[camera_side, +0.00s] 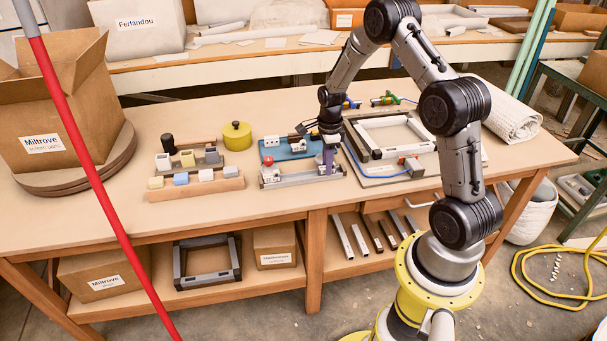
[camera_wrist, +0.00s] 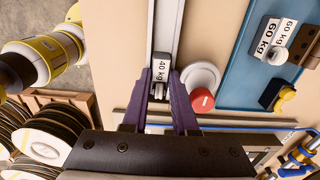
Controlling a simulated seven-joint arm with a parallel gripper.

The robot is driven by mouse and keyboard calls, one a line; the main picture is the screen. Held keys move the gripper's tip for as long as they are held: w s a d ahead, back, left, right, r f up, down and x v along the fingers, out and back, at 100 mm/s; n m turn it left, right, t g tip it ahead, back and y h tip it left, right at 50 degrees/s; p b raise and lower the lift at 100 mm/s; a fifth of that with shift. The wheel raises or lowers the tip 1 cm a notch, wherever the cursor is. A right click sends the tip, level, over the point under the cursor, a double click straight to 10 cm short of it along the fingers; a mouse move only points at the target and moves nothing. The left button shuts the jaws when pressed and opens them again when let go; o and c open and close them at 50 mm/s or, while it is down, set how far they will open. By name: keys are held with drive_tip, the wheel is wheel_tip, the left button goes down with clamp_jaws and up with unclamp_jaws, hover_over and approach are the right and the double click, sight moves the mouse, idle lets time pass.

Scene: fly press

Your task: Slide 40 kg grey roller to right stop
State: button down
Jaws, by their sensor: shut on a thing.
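The grey roller (camera_wrist: 160,68), labelled 40 kg, sits in a straight pale rail. The rail (camera_side: 300,180) lies near the middle of the bench in the side view, and its channel (camera_wrist: 165,20) runs up the wrist view. My gripper (camera_wrist: 168,95) has purple fingers shut on the roller, one on each side. In the side view my gripper (camera_side: 328,160) points down at the rail's right part. Its fingers hide most of the roller there. The right stop is not clear in either view, and I cannot tell the gap to it.
A red-topped round knob (camera_wrist: 202,98) is close beside my right finger in the wrist view. A blue tray (camera_wrist: 232,85) with 60 kg blocks lies beyond it. A pale frame (camera_side: 360,140) lies right of the rail. A wooden block rack (camera_side: 195,188) stands left.

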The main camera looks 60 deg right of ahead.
drive_tip(key=shift+s+d, duration=0.65)
drive_tip(key=c, duration=0.6)
unclamp_jaws()
drive_tip(key=shift+c, duration=1.4)
drive_tip(key=shift+r, duration=0.1)
drive_tip(key=shift+r, duration=3.45)
drive_tip(key=shift+w+a, duration=0.1)
